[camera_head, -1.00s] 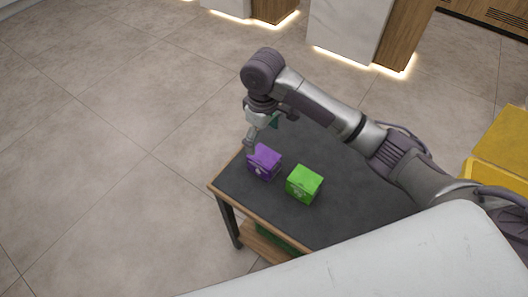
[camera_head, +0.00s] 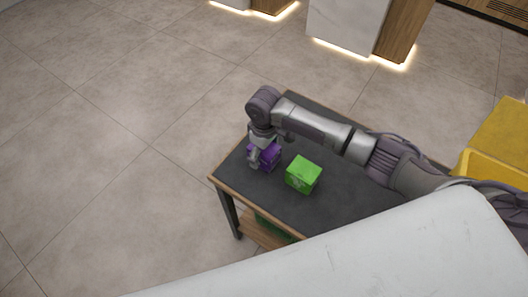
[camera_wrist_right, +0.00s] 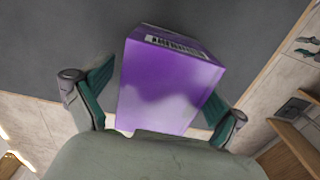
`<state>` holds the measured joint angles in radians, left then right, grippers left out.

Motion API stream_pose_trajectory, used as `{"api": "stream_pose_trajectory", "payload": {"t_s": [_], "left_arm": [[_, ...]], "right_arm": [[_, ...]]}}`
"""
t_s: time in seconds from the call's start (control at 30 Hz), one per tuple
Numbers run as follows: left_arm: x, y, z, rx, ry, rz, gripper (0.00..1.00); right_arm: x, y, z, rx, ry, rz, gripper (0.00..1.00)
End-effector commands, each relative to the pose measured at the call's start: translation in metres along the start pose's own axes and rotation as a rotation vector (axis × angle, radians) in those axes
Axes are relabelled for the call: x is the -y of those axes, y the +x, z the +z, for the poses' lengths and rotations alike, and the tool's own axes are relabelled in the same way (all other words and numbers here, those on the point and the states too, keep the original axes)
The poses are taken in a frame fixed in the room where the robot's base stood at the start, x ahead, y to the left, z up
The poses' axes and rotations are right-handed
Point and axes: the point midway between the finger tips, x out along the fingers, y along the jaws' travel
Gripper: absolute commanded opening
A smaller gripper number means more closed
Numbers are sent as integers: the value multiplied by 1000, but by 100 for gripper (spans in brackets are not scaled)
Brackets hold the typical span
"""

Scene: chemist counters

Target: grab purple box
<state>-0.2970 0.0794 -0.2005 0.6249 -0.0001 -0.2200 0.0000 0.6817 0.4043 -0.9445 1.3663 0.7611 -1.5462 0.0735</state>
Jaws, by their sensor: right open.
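The purple box (camera_head: 268,157) stands on the dark table top (camera_head: 330,205) near its left corner. My right gripper (camera_head: 259,157) is lowered over it and partly hides it in the head view. In the right wrist view the purple box (camera_wrist_right: 168,85) sits between the two green-padded fingers of the right gripper (camera_wrist_right: 155,105). The fingers are open, one on each side of the box. The right finger is close to the box, and I cannot tell whether it touches. My left gripper is not in view.
A green box (camera_head: 303,175) stands on the table just right of the purple box. A yellow container (camera_head: 490,165) is at the far right. A pale, large surface (camera_head: 370,262) covers the lower foreground. The floor left of the table is clear.

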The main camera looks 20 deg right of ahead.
Motion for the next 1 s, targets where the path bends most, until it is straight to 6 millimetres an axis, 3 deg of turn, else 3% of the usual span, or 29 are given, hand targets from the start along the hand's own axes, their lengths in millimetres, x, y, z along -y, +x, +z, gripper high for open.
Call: {"api": "stream_pose_trajectory", "payload": {"t_s": [0.3, 0.7, 1.0], "left_arm": [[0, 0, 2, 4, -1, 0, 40], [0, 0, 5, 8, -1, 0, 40], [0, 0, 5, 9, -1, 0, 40]], "right_arm": [[0, 6, 0, -1, -1, 1, 94], [0, 6, 0, -1, 0, 1, 29], [0, -1, -1, -3, -1, 1, 28]]}}
